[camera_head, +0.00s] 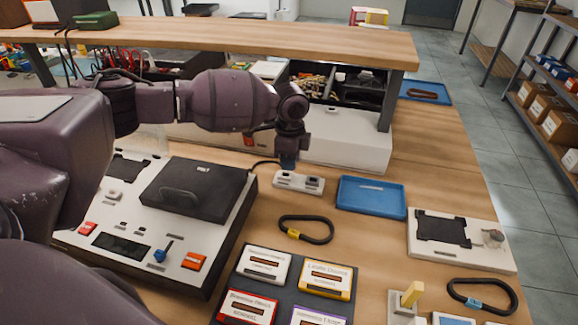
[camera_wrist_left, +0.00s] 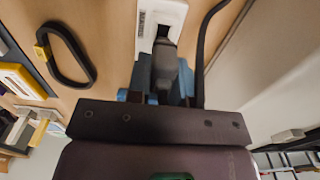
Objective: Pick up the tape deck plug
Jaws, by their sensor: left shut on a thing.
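The tape deck (camera_head: 150,215) is a white and black unit at the left of the bench. A dark cable runs from behind it toward a white power strip (camera_head: 298,182). My left gripper (camera_head: 288,162) points down at the strip's left end. In the left wrist view its blue fingers (camera_wrist_left: 163,82) are shut on the dark grey plug (camera_wrist_left: 165,57). The strip (camera_wrist_left: 158,14) lies just beyond the plug, with a dark socket opening beside the plug's tip. I cannot tell whether the plug still touches the socket. My right gripper is not in view.
A blue tray (camera_head: 372,197) lies right of the strip. A black loop with a yellow clip (camera_head: 306,230) and several labelled cartridges (camera_head: 327,280) lie in front. A raised wooden shelf (camera_head: 230,38) and a long white box (camera_head: 345,143) stand behind the gripper.

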